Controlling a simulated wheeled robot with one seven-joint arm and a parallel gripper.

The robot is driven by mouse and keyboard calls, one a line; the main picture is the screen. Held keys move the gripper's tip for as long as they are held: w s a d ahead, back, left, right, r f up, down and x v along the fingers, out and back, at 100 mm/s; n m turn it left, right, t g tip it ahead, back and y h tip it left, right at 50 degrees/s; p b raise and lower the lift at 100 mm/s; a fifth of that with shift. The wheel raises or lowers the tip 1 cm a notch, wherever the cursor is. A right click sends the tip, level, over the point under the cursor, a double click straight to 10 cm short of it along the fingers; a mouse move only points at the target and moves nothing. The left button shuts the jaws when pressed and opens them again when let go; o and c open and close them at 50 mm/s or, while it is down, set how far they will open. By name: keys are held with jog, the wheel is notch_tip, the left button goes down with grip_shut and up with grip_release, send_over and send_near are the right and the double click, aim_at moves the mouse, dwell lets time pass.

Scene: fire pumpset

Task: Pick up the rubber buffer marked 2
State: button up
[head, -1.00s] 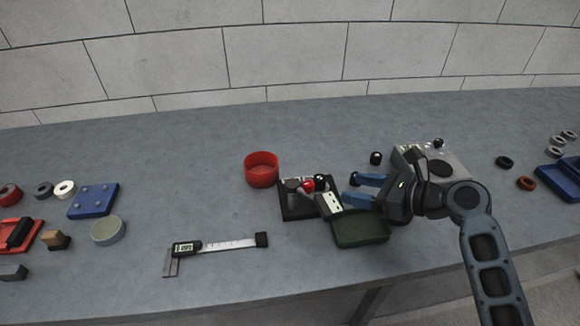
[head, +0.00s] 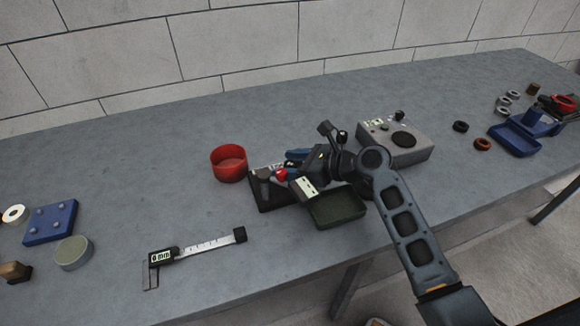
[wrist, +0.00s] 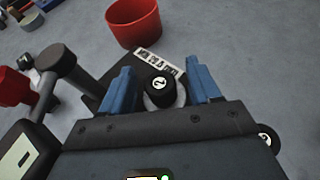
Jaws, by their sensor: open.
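The rubber buffer marked 2 (wrist: 159,87) is a black cylinder with a white disc and numeral on its top, seen in the wrist view. It stands at the labelled end of a dark tray (wrist: 100,84). My gripper (wrist: 158,82) is open, its blue fingers on either side of the buffer with gaps between. I cannot tell whether the fingers are low enough to surround it. In the head view my gripper (head: 294,160) is over the dark tray (head: 262,201) and hides the buffer. Another black numbered piece (wrist: 268,138) shows at the right of the wrist view, partly hidden.
A red cup (head: 229,163) stands behind the tray. A red-knobbed piece (head: 281,174) and a grey post (head: 263,184) stand on the tray. A green tray (head: 338,208) lies in front, a grey control box (head: 395,142) to the right, a caliper (head: 195,250) to the left.

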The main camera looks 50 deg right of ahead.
jog(key=c, duration=1.1)
